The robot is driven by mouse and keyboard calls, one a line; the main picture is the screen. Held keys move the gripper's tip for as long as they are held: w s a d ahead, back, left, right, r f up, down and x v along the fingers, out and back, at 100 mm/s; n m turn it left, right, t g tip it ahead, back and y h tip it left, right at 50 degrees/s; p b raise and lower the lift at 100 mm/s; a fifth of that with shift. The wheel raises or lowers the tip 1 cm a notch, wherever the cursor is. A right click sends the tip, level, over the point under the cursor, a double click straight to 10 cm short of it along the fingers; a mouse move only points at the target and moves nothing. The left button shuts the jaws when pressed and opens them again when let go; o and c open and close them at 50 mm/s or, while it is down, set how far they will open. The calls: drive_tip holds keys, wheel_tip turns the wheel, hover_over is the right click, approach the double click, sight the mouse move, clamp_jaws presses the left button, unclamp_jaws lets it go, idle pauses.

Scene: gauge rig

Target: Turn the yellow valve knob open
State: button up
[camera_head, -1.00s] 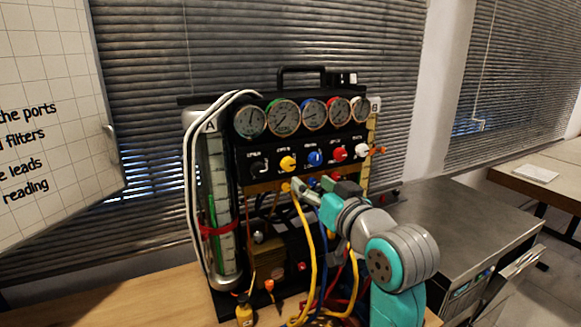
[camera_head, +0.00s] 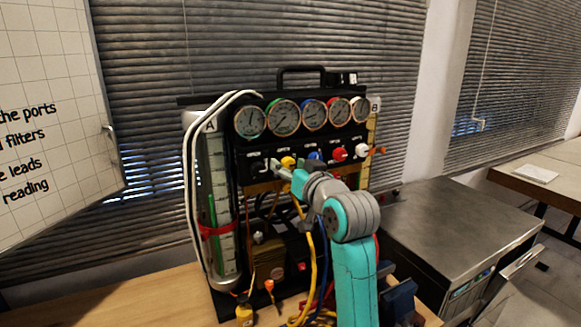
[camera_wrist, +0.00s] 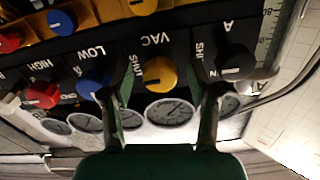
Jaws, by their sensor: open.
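The yellow valve knob (camera_head: 288,162) sits in the row of coloured knobs under the gauges on the black panel. In the wrist view the yellow knob (camera_wrist: 161,74) lies between my two spread fingers, under the VAC lettering, with its white pointer line visible. My gripper (camera_wrist: 170,78) is open, one finger on each side of the knob. I see no clear contact, and I cannot tell how deep the fingers reach. In the head view my gripper (camera_head: 284,172) is at the panel just below the knob, and my arm covers the panel's lower right part.
A black knob (camera_wrist: 235,62) and a blue knob (camera_wrist: 92,87) lie close outside my fingers. A red knob (camera_head: 339,154) and a white knob (camera_head: 361,151) are further right. Gauges (camera_head: 283,118) stand above; yellow hoses (camera_head: 312,265) hang below.

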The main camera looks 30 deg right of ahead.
clamp_jaws()
drive_tip(key=shift+n, duration=0.4)
drive_tip(key=n, duration=1.3)
drive_tip(key=shift+n, duration=2)
